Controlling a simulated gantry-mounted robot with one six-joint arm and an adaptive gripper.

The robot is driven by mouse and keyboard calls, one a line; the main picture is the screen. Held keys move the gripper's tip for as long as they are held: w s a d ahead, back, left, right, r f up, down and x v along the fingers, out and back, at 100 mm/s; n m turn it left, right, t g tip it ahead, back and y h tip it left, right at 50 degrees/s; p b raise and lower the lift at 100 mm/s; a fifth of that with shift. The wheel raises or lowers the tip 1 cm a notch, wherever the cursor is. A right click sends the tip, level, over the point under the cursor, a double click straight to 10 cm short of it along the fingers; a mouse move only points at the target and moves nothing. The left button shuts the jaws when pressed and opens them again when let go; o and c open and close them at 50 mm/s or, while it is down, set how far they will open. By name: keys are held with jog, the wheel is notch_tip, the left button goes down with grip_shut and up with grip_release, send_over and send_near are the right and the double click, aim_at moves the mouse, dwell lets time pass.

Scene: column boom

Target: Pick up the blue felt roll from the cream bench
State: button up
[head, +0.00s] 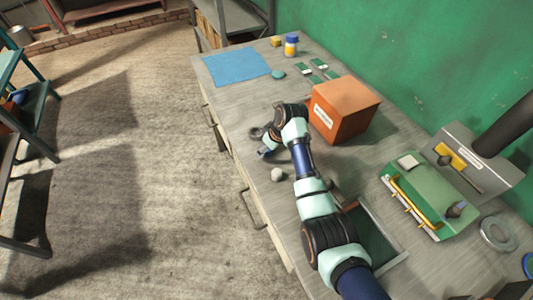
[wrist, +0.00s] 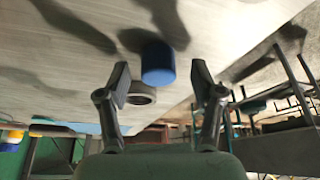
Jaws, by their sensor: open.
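The blue felt roll (wrist: 158,64) shows in the wrist view as a short blue cylinder standing on the pale bench top (wrist: 70,75). In that picture it lies in the gap between the fingers of my gripper (wrist: 161,84), with clear space on both sides. I cannot tell whether it is within reach of the fingertips or just beyond them. My gripper is open and empty.
A grey ring (wrist: 142,95) lies close to the roll. In the head view an orange box (head: 345,108) stands behind my wrist, and a small pale lump (head: 277,174) lies near the front edge. A blue mat (head: 237,67) lies at the far end, with bare bench before it.

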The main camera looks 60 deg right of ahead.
jog(key=shift+w+d+f, duration=0.1)
jog(key=shift+w+f, duration=0.1)
jog(key=shift+f, duration=0.2)
jog(key=c, duration=1)
notch_tip(320, 180, up, 20)
jog(key=p, duration=0.5)
